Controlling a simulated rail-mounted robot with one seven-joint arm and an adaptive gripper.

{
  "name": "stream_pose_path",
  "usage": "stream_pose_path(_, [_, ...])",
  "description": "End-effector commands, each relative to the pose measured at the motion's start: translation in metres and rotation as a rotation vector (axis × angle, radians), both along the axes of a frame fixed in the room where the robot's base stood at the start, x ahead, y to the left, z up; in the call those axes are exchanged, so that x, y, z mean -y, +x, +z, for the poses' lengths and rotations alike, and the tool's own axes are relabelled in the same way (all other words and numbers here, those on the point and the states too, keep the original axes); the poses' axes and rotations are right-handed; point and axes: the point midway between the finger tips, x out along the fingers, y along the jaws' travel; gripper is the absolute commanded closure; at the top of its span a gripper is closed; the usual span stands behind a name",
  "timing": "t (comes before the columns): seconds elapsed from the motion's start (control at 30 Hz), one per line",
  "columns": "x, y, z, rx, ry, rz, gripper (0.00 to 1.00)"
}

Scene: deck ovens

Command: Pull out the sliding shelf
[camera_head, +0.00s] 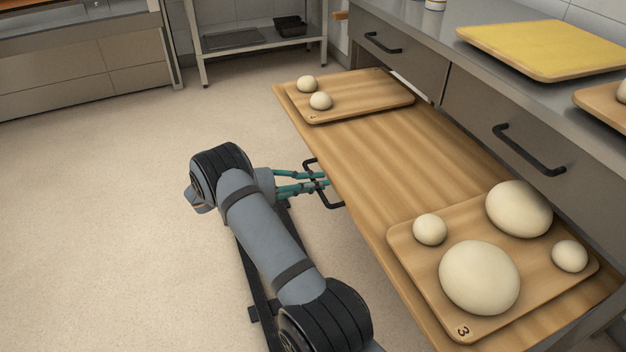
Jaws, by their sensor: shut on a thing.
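The sliding shelf (400,165) is a long wooden board that sticks out from under the drawers of the counter. A dark bar handle (311,164) is on its front edge. My gripper (326,182), with teal fingers, is shut on this handle at about its middle. The shelf's edge hides part of the handle and perhaps the fingertips. How far the shelf's back part reaches under the counter is hidden.
On the shelf lie a far board (392,97) with two small dough balls and a near board (405,250) with several dough balls of different sizes. Drawers with dark handles (528,150) are above the shelf. The floor (110,220) left of my arm is clear.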

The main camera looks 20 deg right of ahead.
Motion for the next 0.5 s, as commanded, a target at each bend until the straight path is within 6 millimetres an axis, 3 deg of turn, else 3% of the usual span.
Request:
stream_pose_path(0.43, [-0.0003,0.0005,-0.0004,0.001,0.001,-0.002,1.0])
stream_pose_path(0.47, [-0.0003,0.0005,-0.0004,0.001,0.001,-0.002,0.82])
stream_pose_path(0.5, [-0.0003,0.0006,-0.0004,0.001,0.001,-0.002,0.79])
